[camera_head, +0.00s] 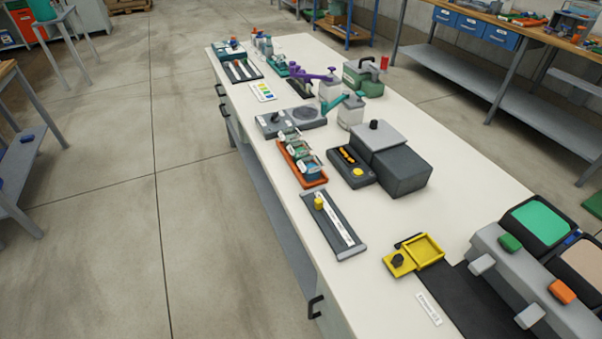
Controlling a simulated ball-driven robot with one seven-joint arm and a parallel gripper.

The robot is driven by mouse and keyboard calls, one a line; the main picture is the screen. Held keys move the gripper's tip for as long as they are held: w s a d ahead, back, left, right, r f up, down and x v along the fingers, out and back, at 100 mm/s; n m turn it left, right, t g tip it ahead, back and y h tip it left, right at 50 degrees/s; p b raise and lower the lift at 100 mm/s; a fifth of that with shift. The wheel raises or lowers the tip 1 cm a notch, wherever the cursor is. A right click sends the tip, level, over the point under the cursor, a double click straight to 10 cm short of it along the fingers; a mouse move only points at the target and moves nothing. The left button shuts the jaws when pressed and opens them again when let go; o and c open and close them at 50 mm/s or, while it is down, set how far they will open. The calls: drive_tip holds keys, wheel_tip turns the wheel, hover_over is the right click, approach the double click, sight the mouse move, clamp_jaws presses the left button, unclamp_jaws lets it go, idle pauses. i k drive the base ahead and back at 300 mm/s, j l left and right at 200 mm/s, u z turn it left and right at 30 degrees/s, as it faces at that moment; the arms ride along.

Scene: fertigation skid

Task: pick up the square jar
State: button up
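Two whitish, square-sided containers stand near the middle of the white bench. One container (330,91) has a purple spouted top. The other container (350,113) has a teal spouted top and stands just nearer. An orange tray (313,183) to their lower left holds several small clear vessels (305,159) with white labels. I cannot tell for certain which of these is the square jar. My gripper and arm are not in view.
A dark grey box unit (403,172) stands right of the tray. A grey stirrer-like plate (304,115), a dark slide rail (343,238) and a yellow square fixture (428,248) are also on the bench. The benchtop is clear between rail and yellow fixture. Open floor lies left.

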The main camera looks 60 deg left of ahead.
sight(311, 169)
drive_tip(key=k+j, duration=0.2)
drive_tip(key=i+l+u, duration=0.25)
drive_tip(key=u, duration=0.25)
drive_tip(key=i+l+u, duration=0.2)
drive_tip(key=l+u, duration=0.15)
drive_tip(key=u, duration=0.15)
drive_tip(key=i+l+u, duration=0.1)
drive_tip(key=l+u, duration=0.85)
drive_tip(key=k+j, duration=0.1)
drive_tip(key=i+j+u, duration=0.1)
drive_tip(key=i+j, duration=0.15)
